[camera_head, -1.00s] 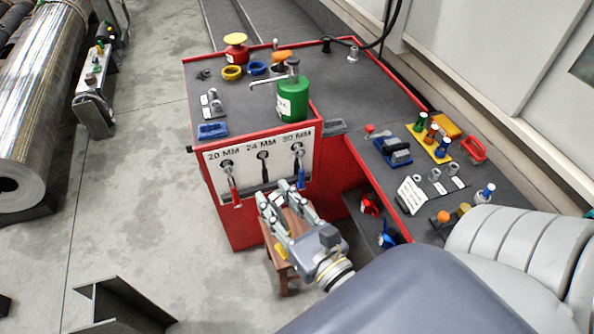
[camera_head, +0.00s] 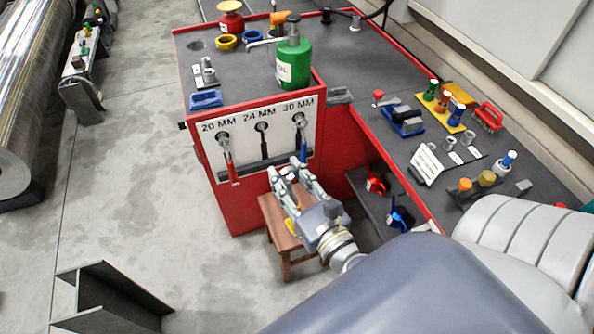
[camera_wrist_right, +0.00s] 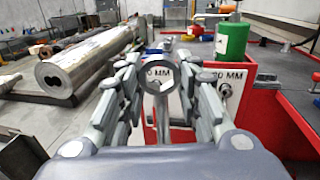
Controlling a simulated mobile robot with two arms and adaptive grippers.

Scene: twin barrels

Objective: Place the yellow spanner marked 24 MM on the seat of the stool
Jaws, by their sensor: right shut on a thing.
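My right gripper (camera_head: 285,172) is shut on the grey ring end of the spanner, which shows between the fingertips in the right wrist view (camera_wrist_right: 146,78). A yellow part of the spanner (camera_head: 291,226) shows beside the gripper in the head view; its marking cannot be read. The brown wooden stool (camera_head: 270,212) stands in front of the red cabinet. The gripper is over it in the picture and covers part of its seat. Whether the spanner touches the seat is hidden. The 24 MM peg (camera_head: 262,127) has only a dark spanner shape below it. My left gripper is out of view.
A red-handled spanner (camera_head: 229,167) hangs at 20 MM and a blue-handled one (camera_head: 303,148) at 30 MM, close to the gripper. A lower shelf with red and blue clamps (camera_head: 400,215) is right of the stool. Open floor lies left.

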